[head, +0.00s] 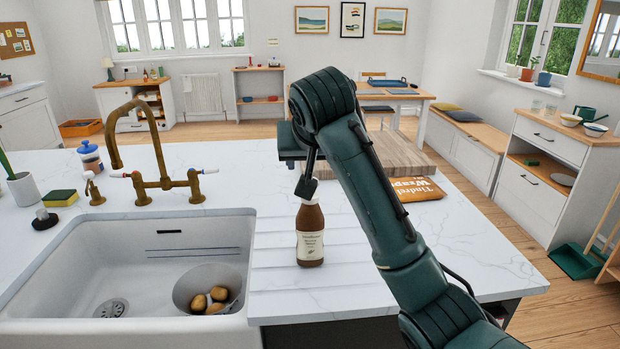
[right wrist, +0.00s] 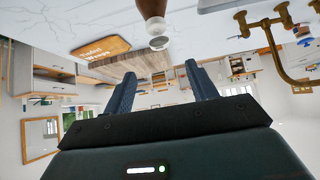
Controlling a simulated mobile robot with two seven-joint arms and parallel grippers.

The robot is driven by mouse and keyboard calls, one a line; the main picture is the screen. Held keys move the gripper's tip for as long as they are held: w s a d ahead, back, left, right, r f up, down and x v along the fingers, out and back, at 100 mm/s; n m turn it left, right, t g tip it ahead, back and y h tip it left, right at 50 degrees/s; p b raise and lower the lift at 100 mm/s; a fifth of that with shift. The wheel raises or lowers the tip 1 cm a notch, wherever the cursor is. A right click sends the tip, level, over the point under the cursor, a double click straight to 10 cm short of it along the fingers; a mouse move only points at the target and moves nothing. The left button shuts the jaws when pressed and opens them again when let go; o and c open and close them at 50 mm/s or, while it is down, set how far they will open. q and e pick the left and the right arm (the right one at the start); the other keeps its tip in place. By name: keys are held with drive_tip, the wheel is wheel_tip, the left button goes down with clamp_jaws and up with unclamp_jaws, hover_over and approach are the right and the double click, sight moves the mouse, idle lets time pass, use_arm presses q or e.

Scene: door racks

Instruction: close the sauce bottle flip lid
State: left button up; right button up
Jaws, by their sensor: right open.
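The sauce bottle (head: 310,240) is brown with a pale label and stands upright on the white counter, just right of the sink. In the right wrist view, which is upside down, the bottle (right wrist: 152,8) shows at the top with its white cap (right wrist: 158,30). A pale round part (right wrist: 160,43) at the cap looks like the flip lid; its exact angle is hard to tell. My right gripper (head: 307,187) is over the bottle's top and hides much of the cap in the head view. In the wrist view this gripper (right wrist: 160,70) is open and empty, its fingers apart. My left gripper is out of view.
The sink (head: 225,230) with a brass tap (head: 158,180) lies left of the bottle. A bowl (head: 208,285) with potatoes sits in it. A wooden board (head: 400,158) and an orange wraps packet (head: 418,189) lie behind my right arm. The counter front right is clear.

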drive_tip(key=p+x, duration=0.1)
drive_tip(key=x, duration=0.8)
drive_tip(key=shift+w+f+p, duration=0.25)
drive_tip(key=shift+f+p, duration=0.05)
drive_tip(key=shift+p, duration=0.05)
drive_tip(key=shift+x, duration=0.8)
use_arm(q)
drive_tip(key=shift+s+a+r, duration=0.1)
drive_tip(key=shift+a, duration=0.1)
